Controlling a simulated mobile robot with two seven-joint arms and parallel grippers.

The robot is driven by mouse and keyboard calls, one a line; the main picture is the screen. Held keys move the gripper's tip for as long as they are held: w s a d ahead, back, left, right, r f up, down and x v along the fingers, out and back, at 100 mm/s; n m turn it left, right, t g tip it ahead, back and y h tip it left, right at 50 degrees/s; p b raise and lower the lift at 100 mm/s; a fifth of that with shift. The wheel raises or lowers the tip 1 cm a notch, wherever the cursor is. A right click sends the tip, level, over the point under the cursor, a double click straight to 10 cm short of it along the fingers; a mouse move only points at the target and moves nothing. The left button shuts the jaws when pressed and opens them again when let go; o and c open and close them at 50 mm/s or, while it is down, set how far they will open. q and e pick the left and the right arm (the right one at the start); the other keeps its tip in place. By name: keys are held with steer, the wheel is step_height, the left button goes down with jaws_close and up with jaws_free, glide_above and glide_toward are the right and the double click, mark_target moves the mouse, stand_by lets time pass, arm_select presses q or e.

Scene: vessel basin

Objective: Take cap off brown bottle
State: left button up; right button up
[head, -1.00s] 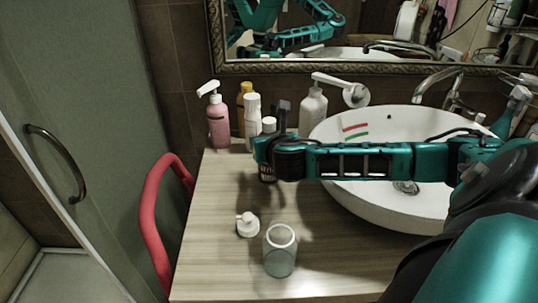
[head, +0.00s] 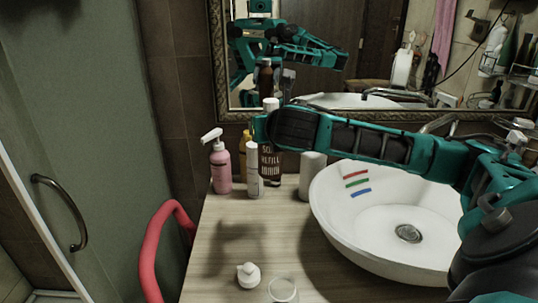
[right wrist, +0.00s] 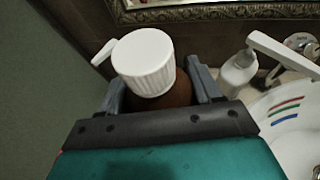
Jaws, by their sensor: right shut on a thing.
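The brown bottle (head: 270,165) has a dark label with pale lettering and a white ribbed cap (right wrist: 146,62), which is on its top. The cap also shows in the head view, just above my right gripper (head: 268,128). My right gripper is shut on the bottle below the cap, with one finger on each side in the right wrist view (right wrist: 162,98). My left gripper is not in view.
A pink pump bottle (head: 221,168), a white slim bottle (head: 254,172) and a white dispenser (head: 311,174) stand near the wall. A white pump top (head: 248,275) and a glass jar (head: 282,290) are at the front. The basin (head: 350,228) fills the right. The counter's middle is clear.

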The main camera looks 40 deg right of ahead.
mark_target(272, 110)
steer(key=shift+r, duration=1.85)
steer(key=o, duration=0.6)
steer(key=c, duration=1.1)
steer(key=shift+o, duration=0.2)
